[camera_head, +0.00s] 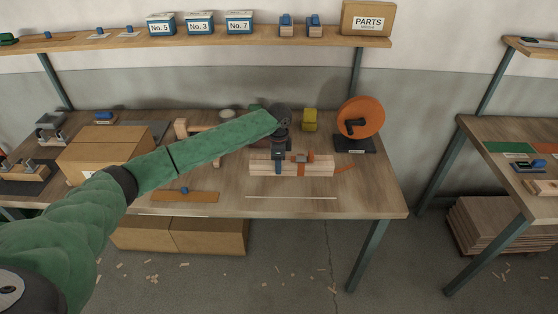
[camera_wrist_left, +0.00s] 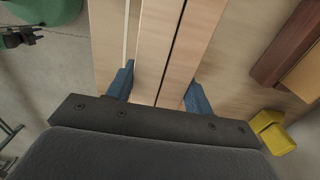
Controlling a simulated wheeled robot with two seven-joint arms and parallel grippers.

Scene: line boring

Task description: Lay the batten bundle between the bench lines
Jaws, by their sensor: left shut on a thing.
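The batten bundle (camera_head: 322,168) is a stack of pale wooden battens with an orange strap and a grey buckle. My left gripper (camera_head: 279,166) is shut on it from above, left of the strap. In the left wrist view, blue fingers (camera_wrist_left: 158,92) flank the battens (camera_wrist_left: 170,45). One pale bench line (camera_head: 290,197) runs along the bench in front of the bundle; it is apart from the bundle in the head view. I cannot make out a second line behind the bundle. Whether the bundle touches the bench is unclear. My right gripper is out of view.
An orange reel (camera_head: 361,117) on a dark base stands behind and right of the bundle. A yellow block (camera_head: 309,119) stands behind it. A cardboard box (camera_head: 105,152) is at the left. A brown strip (camera_head: 185,196) lies at the front left. The bench front right is clear.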

